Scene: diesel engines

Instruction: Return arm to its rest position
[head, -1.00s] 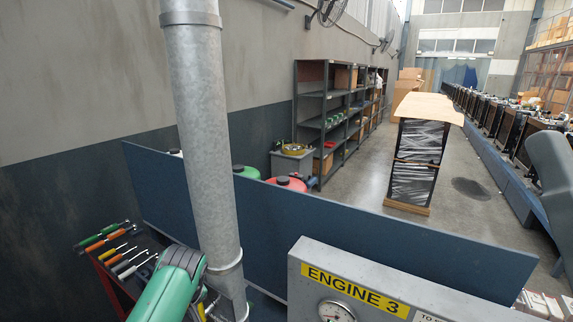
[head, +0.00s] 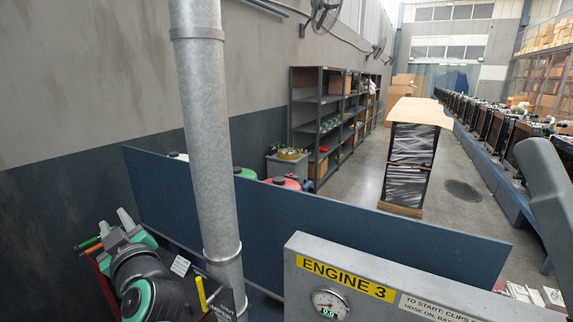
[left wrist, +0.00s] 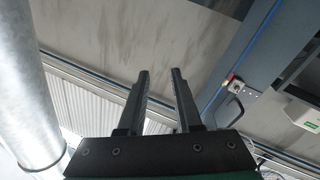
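My left arm (head: 150,285), green and black, comes in at the lower left of the head view, beside the galvanised pipe. My left gripper (head: 114,218) points upward there, near the tool rack. In the left wrist view its two dark fingers (left wrist: 160,75) stand apart, with nothing between them. My right gripper is not in view.
A galvanised pipe (head: 207,130) stands close right of the left arm. A blue partition (head: 330,225) runs behind it. A grey ENGINE 3 panel (head: 420,290) with a gauge is at the front. A red rack with screwdrivers (head: 88,243) is partly hidden behind the arm.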

